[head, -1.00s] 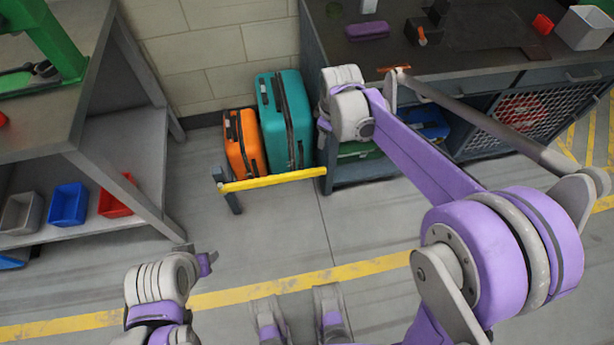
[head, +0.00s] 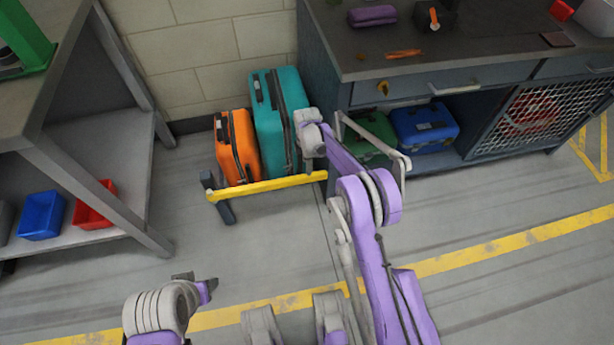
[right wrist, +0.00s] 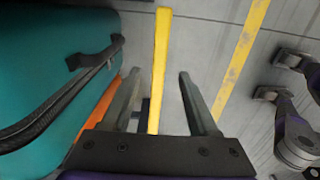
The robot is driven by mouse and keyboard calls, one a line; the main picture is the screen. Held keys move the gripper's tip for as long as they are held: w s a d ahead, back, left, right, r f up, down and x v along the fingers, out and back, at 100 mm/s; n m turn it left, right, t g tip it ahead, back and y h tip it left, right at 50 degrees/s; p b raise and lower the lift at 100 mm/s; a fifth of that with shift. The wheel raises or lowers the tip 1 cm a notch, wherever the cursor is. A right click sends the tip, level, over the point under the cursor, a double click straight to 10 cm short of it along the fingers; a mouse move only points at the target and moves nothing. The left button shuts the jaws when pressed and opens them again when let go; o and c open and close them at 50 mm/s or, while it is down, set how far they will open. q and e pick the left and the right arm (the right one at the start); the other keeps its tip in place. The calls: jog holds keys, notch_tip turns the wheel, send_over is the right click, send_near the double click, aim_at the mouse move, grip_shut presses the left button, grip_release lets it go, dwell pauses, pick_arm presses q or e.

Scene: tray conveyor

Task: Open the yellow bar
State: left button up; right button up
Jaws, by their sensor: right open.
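The yellow bar (head: 265,187) runs in front of two suitcases, from a short dark post (head: 219,195) on the left to the workbench side on the right. My right gripper (head: 309,137) is above the bar's right end, beside the teal suitcase; its fingers are hard to see from the head. In the right wrist view my right gripper (right wrist: 158,76) is open and empty. The yellow bar (right wrist: 160,60) shows between its two fingers, touching neither as far as I see; depth is unclear. My left gripper (head: 195,283) is low at the left, its jaw opening unclear.
The orange suitcase (head: 238,150) and teal suitcase (head: 277,110) stand upright behind the bar, against the wall. A workbench (head: 440,75) stands right, with green (head: 370,135) and blue (head: 424,128) cases below. A shelf (head: 100,180) stands left. The floor in front is clear.

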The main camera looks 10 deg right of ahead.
notch_tip(320, 180, down, 8)
jog(key=shift+f+b, duration=0.15)
jog(key=shift+b, duration=0.75)
grip_shut()
dwell(0.8)
